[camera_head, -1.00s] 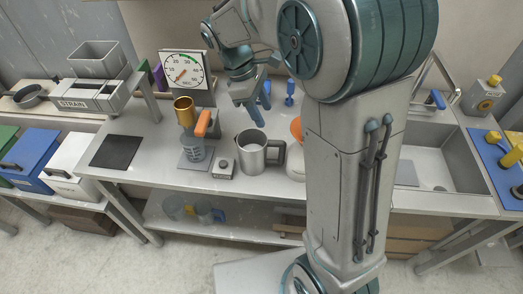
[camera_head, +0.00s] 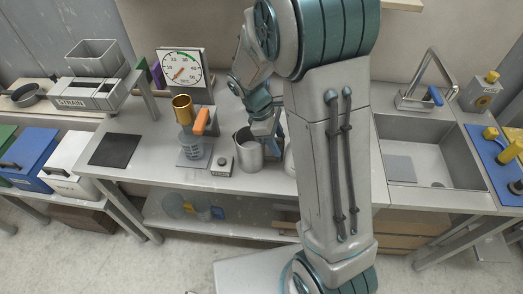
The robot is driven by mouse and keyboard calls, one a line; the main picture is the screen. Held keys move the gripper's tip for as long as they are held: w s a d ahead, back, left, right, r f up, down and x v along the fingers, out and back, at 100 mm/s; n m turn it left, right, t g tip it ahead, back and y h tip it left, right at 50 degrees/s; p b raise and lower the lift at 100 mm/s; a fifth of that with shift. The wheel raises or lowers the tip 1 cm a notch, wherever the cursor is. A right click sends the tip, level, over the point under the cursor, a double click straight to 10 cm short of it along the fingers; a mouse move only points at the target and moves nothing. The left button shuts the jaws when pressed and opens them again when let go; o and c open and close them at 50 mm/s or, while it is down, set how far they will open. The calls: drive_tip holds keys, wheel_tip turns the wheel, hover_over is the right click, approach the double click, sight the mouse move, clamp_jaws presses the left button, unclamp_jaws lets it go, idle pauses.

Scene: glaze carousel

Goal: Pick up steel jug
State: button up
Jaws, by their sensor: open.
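The steel jug (camera_head: 246,156) stands upright on the grey worktop (camera_head: 180,180), right of a small grey box with a knob (camera_head: 221,166). My gripper (camera_head: 269,135) is open and points down at the jug's right side, where the handle is. The fingers hide the handle and part of the rim, so I cannot tell whether they touch it.
A dial scale (camera_head: 181,68) is behind. A sink (camera_head: 430,150) lies right of my arm. A dark mat (camera_head: 114,150) is at the left.

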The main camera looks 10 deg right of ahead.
drive_tip(key=shift+s+d+f, duration=0.1)
drive_tip(key=shift+d+f, duration=0.1)
drive_tip(key=shift+f, duration=0.4)
clamp_jaws()
drive_tip(key=shift+r, duration=0.2)
